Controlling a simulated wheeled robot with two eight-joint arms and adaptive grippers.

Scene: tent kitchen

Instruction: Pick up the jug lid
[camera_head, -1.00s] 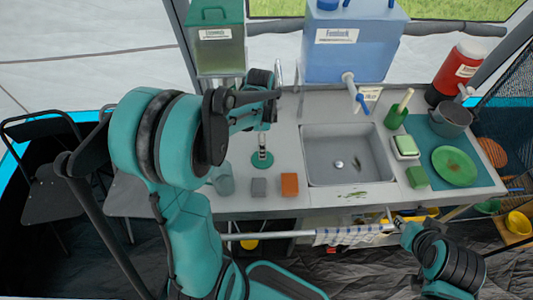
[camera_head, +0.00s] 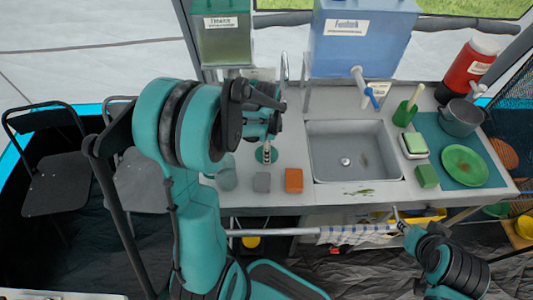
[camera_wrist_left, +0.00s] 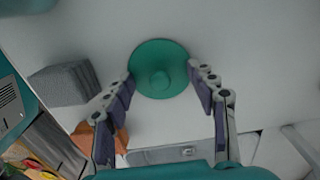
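The jug lid (camera_wrist_left: 158,70) is a round green disc with a small knob, lying flat on the pale counter. In the head view the lid (camera_head: 266,154) is partly hidden below my left gripper (camera_head: 267,141). In the left wrist view my left gripper (camera_wrist_left: 160,80) is open, with one finger on each side of the lid. I cannot tell whether the fingers touch its rim. A translucent grey-green jug (camera_head: 226,178) stands just left of the lid. My right gripper (camera_head: 400,222) is low at the counter's front, by the rail; its fingers are too small to read.
A grey sponge block (camera_head: 262,182) and an orange block (camera_head: 294,180) lie in front of the lid. A tap (camera_head: 285,70) stands behind, and the sink (camera_head: 350,150) is to the right. A blue water container (camera_head: 358,45) stands at the back.

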